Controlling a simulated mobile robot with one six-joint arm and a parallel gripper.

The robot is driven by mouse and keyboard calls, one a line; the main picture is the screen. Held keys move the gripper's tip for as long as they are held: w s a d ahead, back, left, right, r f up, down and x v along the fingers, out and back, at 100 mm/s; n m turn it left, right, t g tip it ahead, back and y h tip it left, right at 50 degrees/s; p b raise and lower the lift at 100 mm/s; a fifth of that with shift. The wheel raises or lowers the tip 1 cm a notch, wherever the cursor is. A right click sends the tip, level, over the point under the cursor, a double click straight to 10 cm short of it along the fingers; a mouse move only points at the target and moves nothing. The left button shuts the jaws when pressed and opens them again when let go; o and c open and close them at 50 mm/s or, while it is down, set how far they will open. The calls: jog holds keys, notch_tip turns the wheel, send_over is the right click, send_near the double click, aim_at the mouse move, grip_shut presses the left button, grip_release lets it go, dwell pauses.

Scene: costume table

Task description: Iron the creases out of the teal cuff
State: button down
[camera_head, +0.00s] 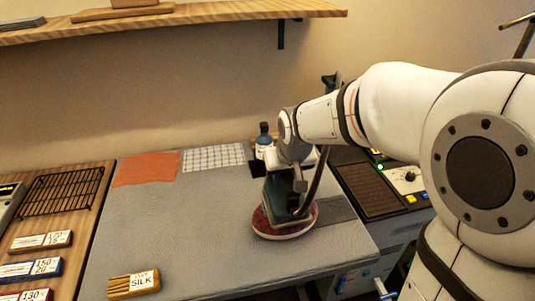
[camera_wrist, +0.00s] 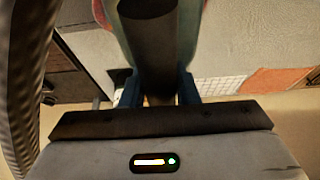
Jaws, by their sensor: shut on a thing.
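My gripper (camera_head: 282,178) is shut on the dark handle of an iron (camera_head: 278,194) with a teal-green body. In the wrist view the blue fingertips sit on either side of the iron's dark handle (camera_wrist: 155,35). The iron is over a round red patterned pad (camera_head: 262,227) with a pale rim, on the grey table. I cannot tell whether its sole touches the pad. I cannot make out the teal cuff as a separate thing; the iron and gripper hide part of the pad.
An orange cloth (camera_head: 147,169) and a white gridded sheet (camera_head: 213,157) lie at the back of the grey table (camera_head: 190,225). A bottle (camera_head: 264,138) stands behind the iron. A SILK block (camera_head: 134,284) lies front left. A dark hose (camera_head: 319,180) hangs beside the iron. The table's middle left is clear.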

jog(key=shift+r+p, duration=1.8)
jog(key=shift+r, duration=1.25)
